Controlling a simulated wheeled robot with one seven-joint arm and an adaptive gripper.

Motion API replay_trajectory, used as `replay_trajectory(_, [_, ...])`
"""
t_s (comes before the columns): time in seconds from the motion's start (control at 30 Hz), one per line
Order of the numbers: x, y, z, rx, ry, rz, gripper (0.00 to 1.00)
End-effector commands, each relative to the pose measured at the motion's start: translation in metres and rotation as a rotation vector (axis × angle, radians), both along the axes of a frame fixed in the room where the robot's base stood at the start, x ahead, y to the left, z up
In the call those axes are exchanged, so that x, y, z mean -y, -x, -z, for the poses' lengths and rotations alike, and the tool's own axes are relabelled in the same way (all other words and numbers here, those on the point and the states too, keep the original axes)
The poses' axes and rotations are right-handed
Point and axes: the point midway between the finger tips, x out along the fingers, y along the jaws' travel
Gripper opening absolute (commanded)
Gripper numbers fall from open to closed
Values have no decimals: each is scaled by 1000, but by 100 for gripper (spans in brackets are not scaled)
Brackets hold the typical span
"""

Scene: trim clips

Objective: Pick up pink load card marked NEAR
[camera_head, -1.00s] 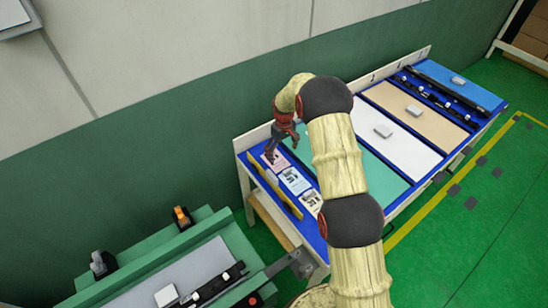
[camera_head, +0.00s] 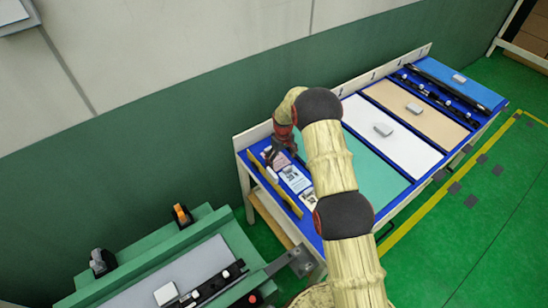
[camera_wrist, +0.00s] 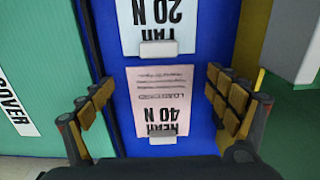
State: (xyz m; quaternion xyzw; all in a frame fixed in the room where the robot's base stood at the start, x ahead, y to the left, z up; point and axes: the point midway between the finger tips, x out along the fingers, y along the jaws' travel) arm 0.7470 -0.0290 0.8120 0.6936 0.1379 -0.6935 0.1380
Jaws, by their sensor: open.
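The pink load card (camera_wrist: 162,100) lies flat on the blue board in the wrist view, its print upside down and reading NEAR and 40 N. Whether the fingertips touch the board cannot be told.
A pale blue card (camera_head: 295,179) marked 20 N and a cream card (camera_head: 309,199) lie in the same row. A yellow strip (camera_head: 272,187) runs along the cards' left. A green panel (camera_head: 362,165) lies right of them. A green bench (camera_head: 165,265) stands at lower left.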

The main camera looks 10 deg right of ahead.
Motion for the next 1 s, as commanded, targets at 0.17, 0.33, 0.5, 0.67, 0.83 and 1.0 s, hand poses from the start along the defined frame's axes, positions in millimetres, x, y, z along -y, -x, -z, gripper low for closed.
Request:
replay_trajectory(0.17, [0,0,0,0,0,0,89])
replay_trajectory(0.33, [0,0,1,0,0,0,89])
replay_trajectory(0.5, [0,0,3,0,0,0,89])
replay_trajectory(0.67, [0,0,5,-1,0,0,89])
replay_trajectory(0.83, [0,0,5,-1,0,0,89])
replay_trajectory(1.0, [0,0,5,0,0,0,85])
